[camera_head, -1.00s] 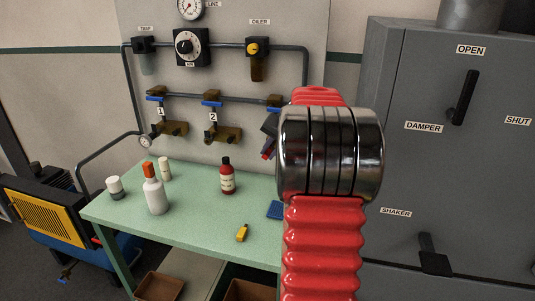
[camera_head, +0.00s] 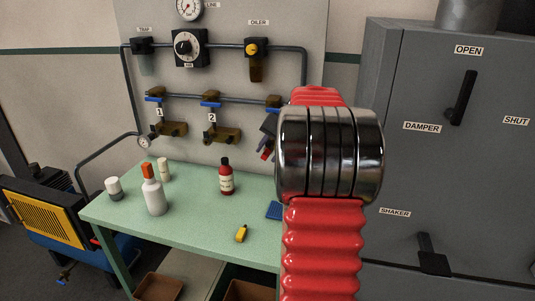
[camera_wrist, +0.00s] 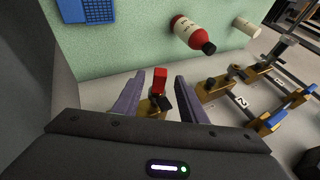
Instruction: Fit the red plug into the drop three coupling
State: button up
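The red plug (camera_wrist: 158,77) shows in the wrist view between the two purple fingers of my gripper (camera_wrist: 160,79). A gap shows on each side of the plug, so the fingers look open around it. A brass coupling (camera_wrist: 147,106) with a dark end lies just behind the plug, partly hidden by the fingers and the gripper body. The plug's end meets or overlaps this coupling in the picture; I cannot tell how deep it sits. In the head view, the plug (camera_head: 266,154) is a small red patch at my gripper, below the third blue valve (camera_head: 274,102). My red arm hides the rest.
Drops 1 (camera_head: 170,129) and 2 (camera_head: 222,134) are to the left on the panel. The green bench (camera_head: 190,222) below carries a red bottle (camera_head: 226,177), a white bottle (camera_head: 154,193), a yellow item (camera_head: 241,233) and a blue pad (camera_head: 274,210). A grey cabinet (camera_head: 410,180) stands at right.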

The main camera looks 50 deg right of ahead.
jog(key=v, duration=1.3)
jog(key=shift+r, duration=0.15)
jog(key=shift+s+d, duration=0.1)
jog(key=shift+s, duration=0.1)
notch_tip(320, 180, down, 5)
jog(key=s+a+g, duration=0.1)
jog(key=s, duration=0.2)
jog(key=s+a+f+n, duration=0.2)
jog(key=s+a+n, duration=0.1)
jog(key=a, duration=1.1)
jog(key=s+a+f+n+y, duration=0.1)
jog(key=a+n, duration=0.5)
jog(key=a, duration=0.9)
jog(key=s+a+f+n, duration=0.3)
jog(key=s+a, duration=0.3)
jog(key=a, duration=0.9)
jog(key=shift+a+f+n+g+y, duration=0.15)
jog(key=shift+f+n+g+y, duration=0.15)
jog(key=shift+n, duration=0.6)
jog(key=shift+s, duration=0.1)
